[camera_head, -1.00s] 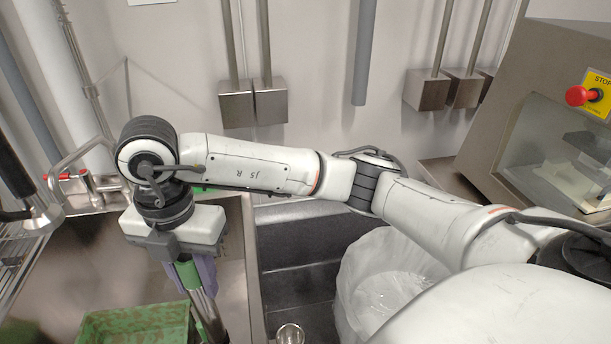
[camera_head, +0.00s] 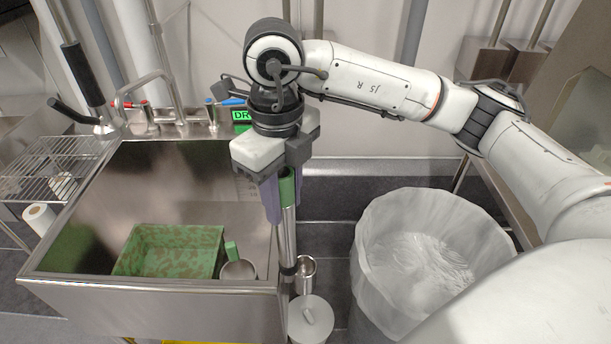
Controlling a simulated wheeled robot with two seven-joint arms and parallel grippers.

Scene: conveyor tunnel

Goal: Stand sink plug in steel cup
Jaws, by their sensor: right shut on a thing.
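My right gripper (camera_head: 283,195) points down at the right edge of the sink. It is shut on the sink plug (camera_head: 288,232), a long upright steel tube with a green upper part and a dark band near its lower end. A shiny open-topped steel cup (camera_head: 307,275) stands just right of the plug's lower end, outside the sink. I cannot tell whether the two touch. Another metal cup (camera_head: 238,270) with a green handle is inside the sink. My left gripper is not in view.
The steel sink (camera_head: 150,303) holds a green mottled crate (camera_head: 170,250). A round grey lid-like thing (camera_head: 312,318) with a handle is below the cup. A lined white bin (camera_head: 370,270) stands to the right. A wire rack (camera_head: 50,170) is at the left.

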